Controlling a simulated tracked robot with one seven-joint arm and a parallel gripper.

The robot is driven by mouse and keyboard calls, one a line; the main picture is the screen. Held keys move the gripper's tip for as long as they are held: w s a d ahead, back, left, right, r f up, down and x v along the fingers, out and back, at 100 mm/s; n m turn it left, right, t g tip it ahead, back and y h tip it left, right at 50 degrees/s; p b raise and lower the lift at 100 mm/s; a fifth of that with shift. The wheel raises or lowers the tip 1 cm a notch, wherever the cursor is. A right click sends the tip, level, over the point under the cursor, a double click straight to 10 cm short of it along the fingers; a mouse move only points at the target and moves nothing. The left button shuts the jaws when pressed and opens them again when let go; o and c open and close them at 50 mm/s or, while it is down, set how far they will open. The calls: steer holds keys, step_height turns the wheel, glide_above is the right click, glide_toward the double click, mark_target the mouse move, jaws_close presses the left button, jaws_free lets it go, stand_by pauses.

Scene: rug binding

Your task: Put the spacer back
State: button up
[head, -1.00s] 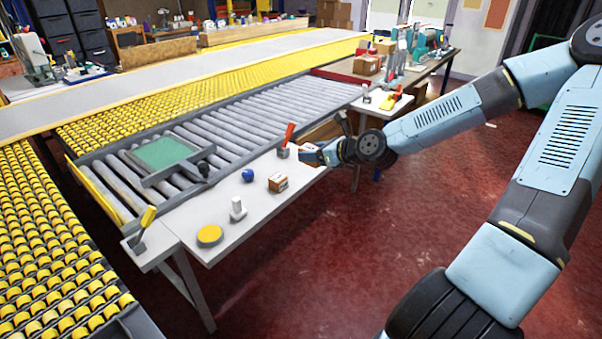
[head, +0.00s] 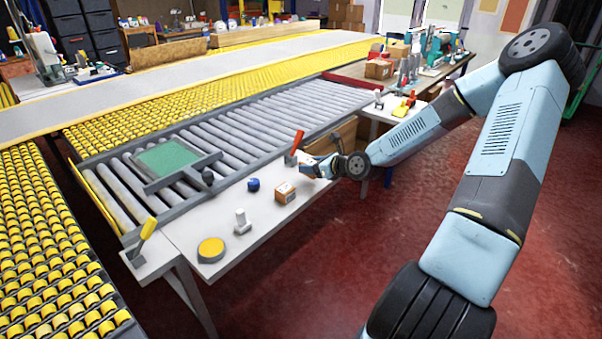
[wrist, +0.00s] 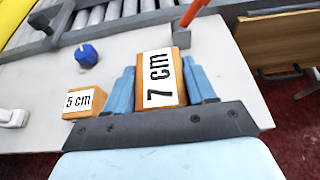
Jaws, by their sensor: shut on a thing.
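My gripper (head: 316,167) is at the right edge of the white table. In the wrist view its blue fingers (wrist: 160,88) are shut on a wooden spacer (wrist: 160,76) labelled "7 cm", one finger on each side. Whether that spacer touches the tabletop I cannot tell. A smaller wooden spacer (wrist: 84,103) labelled "5 cm" rests on the table left of my gripper; it also shows in the head view (head: 285,193). In the head view the held spacer is mostly hidden by my gripper.
A blue knob (head: 253,185), a white upright piece (head: 242,222) and a yellow disc (head: 211,249) are on the white table (head: 200,222). A roller conveyor (head: 255,125) borders it.

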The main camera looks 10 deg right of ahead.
steer(key=shift+w+a+f, duration=0.3)
steer(key=shift+f, duration=0.1)
step_height(320, 180, down, 3)
steer(key=shift+d+r, duration=0.1)
steer(key=shift+a, duration=0.35)
steer(key=o, duration=1.1)
steer(key=shift+d, duration=0.1)
steer(key=shift+o, duration=0.2)
